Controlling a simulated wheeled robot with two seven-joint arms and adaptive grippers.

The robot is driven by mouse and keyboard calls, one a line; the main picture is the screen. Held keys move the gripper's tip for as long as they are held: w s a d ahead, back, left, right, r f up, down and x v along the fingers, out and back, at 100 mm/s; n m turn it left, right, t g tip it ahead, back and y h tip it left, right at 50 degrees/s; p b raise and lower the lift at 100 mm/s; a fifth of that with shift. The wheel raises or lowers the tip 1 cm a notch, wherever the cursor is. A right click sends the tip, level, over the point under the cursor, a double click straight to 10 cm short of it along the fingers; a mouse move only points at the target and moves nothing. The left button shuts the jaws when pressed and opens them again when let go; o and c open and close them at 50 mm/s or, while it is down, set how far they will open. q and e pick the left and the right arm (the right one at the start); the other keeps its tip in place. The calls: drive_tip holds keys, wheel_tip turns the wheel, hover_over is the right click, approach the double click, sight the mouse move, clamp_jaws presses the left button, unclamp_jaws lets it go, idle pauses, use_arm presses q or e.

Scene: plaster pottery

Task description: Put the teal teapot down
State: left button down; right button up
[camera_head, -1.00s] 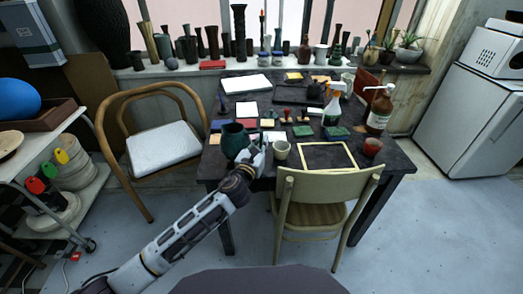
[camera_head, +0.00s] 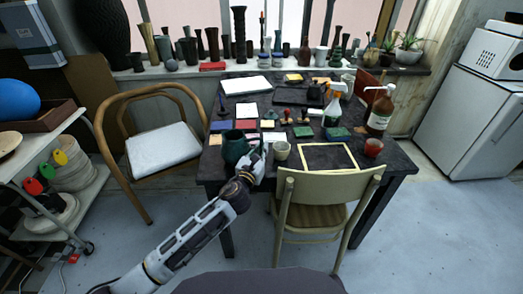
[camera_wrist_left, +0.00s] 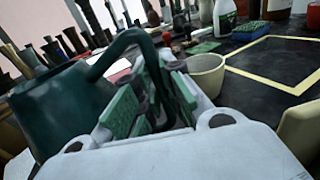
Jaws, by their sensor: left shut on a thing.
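The teal teapot (camera_head: 234,148) is at the front left of the dark table (camera_head: 268,181), upright or nearly so in the head view. In the left wrist view the teapot (camera_wrist_left: 62,112) fills the left side, and its curved handle runs between the green finger pads. My left gripper (camera_head: 257,160) is shut on that handle, on the teapot's right side; the pads also show in the left wrist view (camera_wrist_left: 150,100). I cannot tell whether the teapot's base touches the table, because its underside is hidden. My right gripper is not in view.
A cream cup (camera_head: 281,151) stands close to the right of my left gripper. A yellow-edged frame (camera_head: 327,145) and a red cup (camera_head: 373,147) are farther right. Stamps and pads lie behind. A chair (camera_head: 325,186) stands at the table's front.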

use_arm(q)
drive_tip(key=c, duration=1.5)
unclamp_jaws()
drive_tip(key=shift+c, duration=0.2)
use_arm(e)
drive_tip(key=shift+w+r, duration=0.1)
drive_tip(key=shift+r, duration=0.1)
use_arm(q)
drive_tip(key=shift+s+r, duration=0.1)
drive_tip(key=shift+s, duration=0.05)
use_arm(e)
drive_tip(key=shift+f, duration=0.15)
use_arm(q)
drive_tip(key=shift+s+a, duration=0.3)
drive_tip(key=shift+s, duration=0.25)
drive_tip(key=p+v, duration=0.1)
drive_tip(key=v, duration=0.9)
drive_tip(key=shift+s, duration=0.3)
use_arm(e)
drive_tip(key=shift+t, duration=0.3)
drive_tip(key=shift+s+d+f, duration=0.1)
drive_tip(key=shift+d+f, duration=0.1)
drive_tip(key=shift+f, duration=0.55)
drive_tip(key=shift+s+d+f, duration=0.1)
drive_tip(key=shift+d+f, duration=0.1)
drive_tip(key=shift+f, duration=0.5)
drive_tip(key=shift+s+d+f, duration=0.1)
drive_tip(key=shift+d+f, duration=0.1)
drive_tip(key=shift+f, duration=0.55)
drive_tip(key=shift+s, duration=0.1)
